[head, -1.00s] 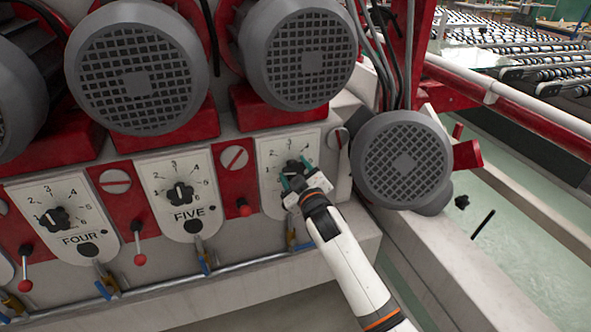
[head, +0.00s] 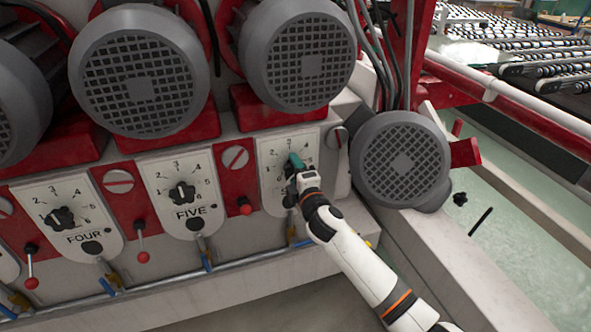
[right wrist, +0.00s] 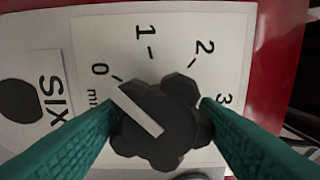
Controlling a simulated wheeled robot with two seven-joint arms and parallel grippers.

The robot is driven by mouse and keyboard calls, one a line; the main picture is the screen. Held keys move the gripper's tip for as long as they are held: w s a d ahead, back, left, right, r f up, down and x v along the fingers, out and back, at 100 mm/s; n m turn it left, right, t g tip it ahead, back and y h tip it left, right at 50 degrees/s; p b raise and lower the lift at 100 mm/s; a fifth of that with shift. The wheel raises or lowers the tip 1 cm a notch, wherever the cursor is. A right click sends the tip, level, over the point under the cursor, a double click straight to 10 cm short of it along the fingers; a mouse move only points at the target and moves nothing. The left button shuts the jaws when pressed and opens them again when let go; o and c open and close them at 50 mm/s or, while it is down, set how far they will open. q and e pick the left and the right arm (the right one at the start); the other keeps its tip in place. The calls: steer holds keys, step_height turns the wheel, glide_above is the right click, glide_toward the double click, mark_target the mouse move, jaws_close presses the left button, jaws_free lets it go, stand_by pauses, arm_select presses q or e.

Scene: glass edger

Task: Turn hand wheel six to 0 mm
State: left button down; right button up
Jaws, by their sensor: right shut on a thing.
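Hand wheel six is a black lobed knob (right wrist: 178,128) with a white pointer bar, on a white dial plate marked SIX (right wrist: 52,98). In the right wrist view the pointer's end lies close to the 0 tick. My right gripper (right wrist: 158,112) has its two teal fingers on opposite sides of the knob, shut on it. In the head view my right gripper (head: 294,168) covers most of the knob on the dial plate (head: 267,160). My left gripper is not in view.
Dial FIVE (head: 182,192) and dial FOUR (head: 62,217) are to the left. A red-knobbed lever (head: 245,206) stands just left of dial six. A large grey motor (head: 402,160) sits close on the right, and another (head: 297,62) hangs above.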

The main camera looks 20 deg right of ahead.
steer(key=shift+n+p, duration=0.3)
steer(key=shift+n, duration=1.2)
steer(key=o, duration=1)
steer(key=s+b, duration=0.2)
steer(key=s, duration=1)
steer(key=shift+d, duration=0.2)
